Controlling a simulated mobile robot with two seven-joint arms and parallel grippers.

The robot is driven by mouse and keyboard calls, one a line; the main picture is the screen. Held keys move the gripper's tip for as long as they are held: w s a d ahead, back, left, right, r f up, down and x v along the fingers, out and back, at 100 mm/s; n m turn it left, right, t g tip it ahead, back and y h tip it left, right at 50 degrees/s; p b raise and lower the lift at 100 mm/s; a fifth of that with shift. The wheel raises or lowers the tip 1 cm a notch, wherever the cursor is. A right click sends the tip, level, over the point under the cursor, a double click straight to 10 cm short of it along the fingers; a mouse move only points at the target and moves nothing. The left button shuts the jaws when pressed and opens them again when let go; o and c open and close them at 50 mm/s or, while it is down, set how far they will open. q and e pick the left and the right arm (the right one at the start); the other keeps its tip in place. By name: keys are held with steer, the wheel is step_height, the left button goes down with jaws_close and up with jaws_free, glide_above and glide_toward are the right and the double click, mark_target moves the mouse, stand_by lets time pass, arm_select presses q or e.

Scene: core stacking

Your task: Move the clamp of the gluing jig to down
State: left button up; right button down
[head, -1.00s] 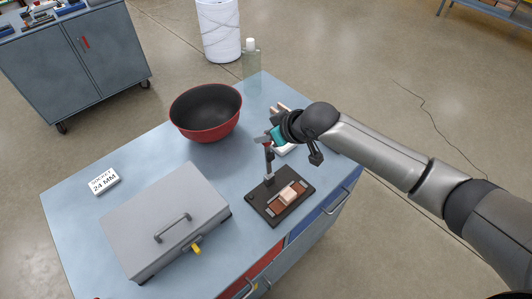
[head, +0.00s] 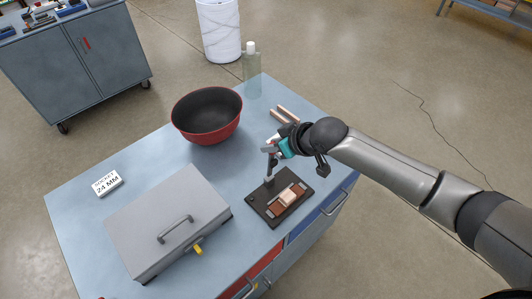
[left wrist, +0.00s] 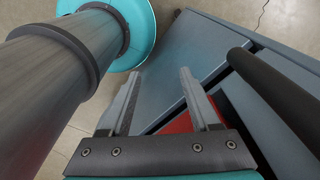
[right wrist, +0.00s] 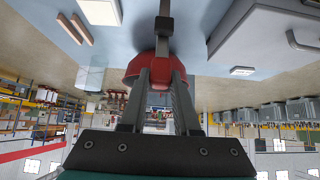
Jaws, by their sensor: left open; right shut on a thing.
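The gluing jig (head: 283,210) is a dark plate on the blue bench top, with brown and pale wood pieces lying on it. Its grey clamp (head: 269,172) rises upright at the back of the plate. My right gripper (head: 271,147) is at the top of the clamp, shut on its upper part. In the right wrist view, the grey clamp post (right wrist: 165,22) runs to between my fingers, where a red part shows. My left gripper (left wrist: 158,80) is open and empty; it is out of the head view.
A dark red bowl (head: 207,135) stands behind the jig, and a grey toolbox (head: 165,222) lies to its left. Several more things are a clear bottle (head: 251,75), two wooden strips (head: 284,113) and a white 24 MM box (head: 108,183). The bench front has drawers (head: 300,246).

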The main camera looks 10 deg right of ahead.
steer(key=shift+s+d+f+p, duration=0.2)
steer(key=shift+s+d+p, duration=0.35)
steer(key=shift+s, duration=0.25)
steer(key=shift+s+d+f+p, duration=0.3)
steer(key=shift+s+d, duration=0.3)
steer(key=shift+s, duration=0.25)
steer(key=shift+s+d+f+p, duration=0.15)
steer(key=shift+s+d+f, duration=0.2)
steer(key=shift+s+d, duration=0.35)
steer(key=shift+s+a, duration=0.1)
steer(key=shift+a, duration=0.05)
steer(key=shift+s, duration=0.1)
steer(key=shift+s+d+f, duration=0.5)
steer(key=shift+s+f, duration=0.15)
steer(key=shift+s, duration=0.1)
steer(key=shift+s+d+f, duration=0.5)
steer(key=shift+s+f, duration=0.1)
steer(key=shift+s, duration=0.1)
steer(key=shift+f, duration=0.1)
